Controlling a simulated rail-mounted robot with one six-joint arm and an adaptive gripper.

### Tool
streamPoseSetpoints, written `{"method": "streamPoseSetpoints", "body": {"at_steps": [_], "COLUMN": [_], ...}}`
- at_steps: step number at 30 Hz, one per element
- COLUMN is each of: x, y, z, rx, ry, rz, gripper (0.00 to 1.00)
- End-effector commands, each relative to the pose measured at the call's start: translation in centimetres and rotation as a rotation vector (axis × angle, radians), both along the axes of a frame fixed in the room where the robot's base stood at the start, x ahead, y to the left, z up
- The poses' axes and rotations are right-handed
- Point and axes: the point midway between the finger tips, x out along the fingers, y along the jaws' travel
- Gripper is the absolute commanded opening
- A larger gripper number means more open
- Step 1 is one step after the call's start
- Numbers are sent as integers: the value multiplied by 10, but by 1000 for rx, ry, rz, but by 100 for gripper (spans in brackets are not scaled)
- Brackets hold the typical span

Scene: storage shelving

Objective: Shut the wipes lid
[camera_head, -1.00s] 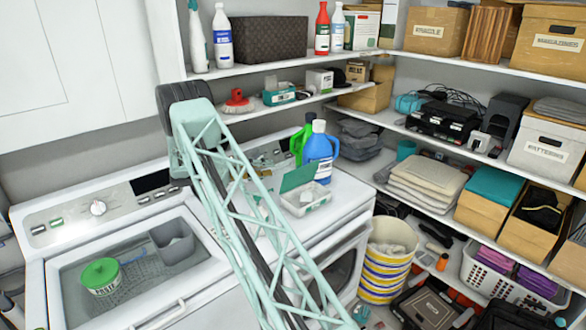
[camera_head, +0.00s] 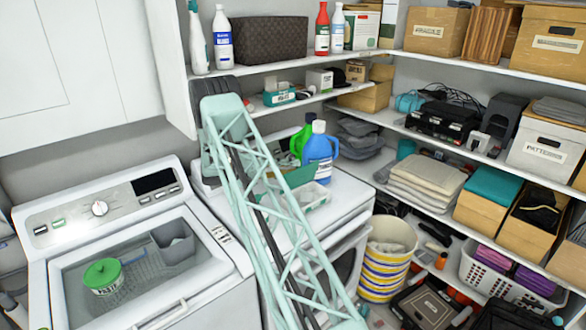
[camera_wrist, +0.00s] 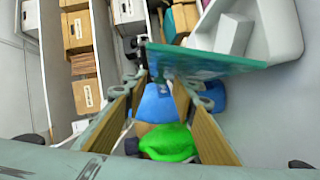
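The wipes box is a white tub (camera_head: 313,197) on top of the right-hand machine. Its teal lid (camera_head: 300,176) stands raised at the tub's back edge. In the wrist view the tub (camera_wrist: 262,28) is at the top right, and the lid (camera_wrist: 215,62) stretches left from it, just beyond the fingertips. My gripper (camera_wrist: 161,84) is open, with a gap between its two tan-padded fingers and nothing held. I cannot tell whether a fingertip touches the lid.
A blue bottle (camera_head: 320,150) and a green bottle (camera_head: 299,142) stand close behind the lid. In the wrist view the blue bottle (camera_wrist: 155,103) and green one (camera_wrist: 170,143) show between the fingers. A shelf (camera_head: 290,98) runs above the machine. The open washer (camera_head: 90,245) is at left.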

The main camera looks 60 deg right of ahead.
Motion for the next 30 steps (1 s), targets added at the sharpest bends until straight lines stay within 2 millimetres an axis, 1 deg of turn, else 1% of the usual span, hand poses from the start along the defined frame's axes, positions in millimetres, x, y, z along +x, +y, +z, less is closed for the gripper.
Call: {"method": "streamPoseSetpoints", "body": {"at_steps": [4, 12, 14, 21, 30], "x": [-3, -3, -3, -3, -5], "y": [-3, -4, -3, -3, -5], "z": [0, -1, -1, 0, 0], "rx": [0, 0, 0, 0, -1], "ry": [0, 0, 0, 0, -4], "rz": [0, 0, 0, 0, -2], "gripper": [25, 25, 22, 0, 0]}}
